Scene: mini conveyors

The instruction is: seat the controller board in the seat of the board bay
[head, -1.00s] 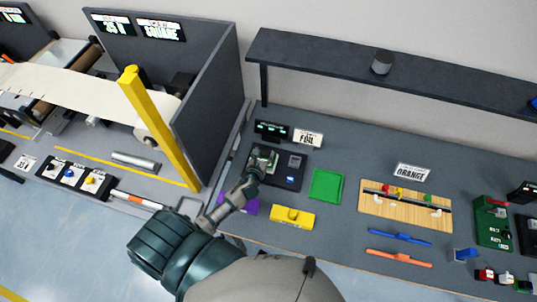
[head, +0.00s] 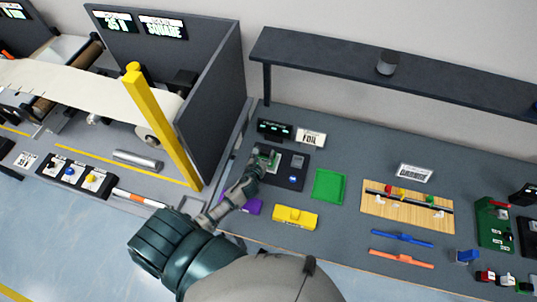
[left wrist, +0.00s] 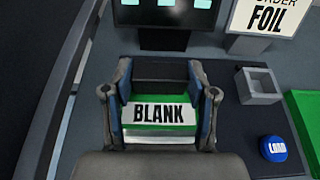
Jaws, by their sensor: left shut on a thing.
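My left gripper (head: 263,160) reaches over the dark board bay (head: 283,182) at the back left of the bench. In the left wrist view the left gripper (left wrist: 161,110) has its two fingers on either side of a green board (left wrist: 162,145) with a white label reading BLANK, and is shut on it. A dark raised part (left wrist: 165,70) lies just beyond the board. The fingers hide the board's sides and the seat under it, so I cannot tell whether the board rests in the seat. My right gripper is not in view.
Right of the board are a small grey open box (left wrist: 259,86) and a blue LOAD button (left wrist: 273,148). A display (head: 274,130) and a FOIL sign (head: 311,138) stand behind. A green tray (head: 328,199), a yellow block (head: 296,217) and a purple piece (head: 253,207) lie near.

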